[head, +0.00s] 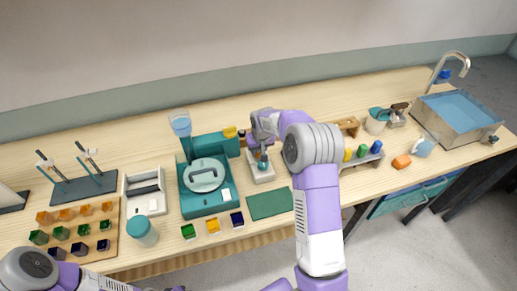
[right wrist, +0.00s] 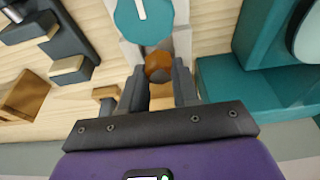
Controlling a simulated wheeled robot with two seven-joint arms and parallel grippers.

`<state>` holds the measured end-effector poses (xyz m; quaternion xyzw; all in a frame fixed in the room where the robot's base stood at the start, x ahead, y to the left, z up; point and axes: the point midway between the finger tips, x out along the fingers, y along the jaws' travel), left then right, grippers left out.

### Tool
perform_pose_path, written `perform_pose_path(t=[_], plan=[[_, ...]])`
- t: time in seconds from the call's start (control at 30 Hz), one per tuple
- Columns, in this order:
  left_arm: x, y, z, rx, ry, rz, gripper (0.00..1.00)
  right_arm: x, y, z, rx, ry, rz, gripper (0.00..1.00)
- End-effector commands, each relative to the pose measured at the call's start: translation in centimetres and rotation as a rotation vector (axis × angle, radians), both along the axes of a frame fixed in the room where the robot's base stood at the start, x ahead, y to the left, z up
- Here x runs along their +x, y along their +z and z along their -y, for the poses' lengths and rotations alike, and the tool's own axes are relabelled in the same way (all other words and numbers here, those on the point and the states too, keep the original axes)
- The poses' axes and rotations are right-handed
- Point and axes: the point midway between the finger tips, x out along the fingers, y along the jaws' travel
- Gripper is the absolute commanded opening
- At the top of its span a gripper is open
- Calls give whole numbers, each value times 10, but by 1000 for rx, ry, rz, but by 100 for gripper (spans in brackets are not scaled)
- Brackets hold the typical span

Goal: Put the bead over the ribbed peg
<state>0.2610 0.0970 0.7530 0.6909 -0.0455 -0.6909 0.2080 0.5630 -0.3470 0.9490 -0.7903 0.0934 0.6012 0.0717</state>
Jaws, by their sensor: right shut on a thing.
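My right gripper (right wrist: 158,82) is shut on a round amber-brown bead (right wrist: 158,66), seen between its fingertips in the right wrist view. In the head view this gripper (head: 263,147) is over a small white stand (head: 263,178) with a teal part, and the bead cannot be made out there. The right wrist view shows a teal disc (right wrist: 143,20) with a white mark on the white stand, just beyond the bead. I cannot make out a ribbed peg, nor whether the bead touches anything below. My left arm shows at the lower left; its gripper is out of view.
A teal machine (head: 205,201) stands left of the white stand. A green mat (head: 268,204) lies in front of it. A sink (head: 455,112) is at the right.

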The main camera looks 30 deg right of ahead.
Motion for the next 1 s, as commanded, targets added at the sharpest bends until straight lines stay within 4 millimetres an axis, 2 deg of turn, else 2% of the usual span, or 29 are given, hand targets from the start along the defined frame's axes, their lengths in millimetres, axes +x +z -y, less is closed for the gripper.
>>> perform_pose_path(t=[0.23,0.7,0.73,0.9,1.0], plan=[[0,-8,0,0,0,0,43,0,-11,0,0,0,0,1],[0,-7,0,0,0,0,43,0,-10,0,0,0,0,1],[0,-7,0,0,0,0,43,0,-10,0,0,0,0,34],[0,-7,0,0,0,0,43,0,-10,0,0,0,0,60],[0,-7,0,0,0,0,43,0,-10,0,0,0,0,60]])
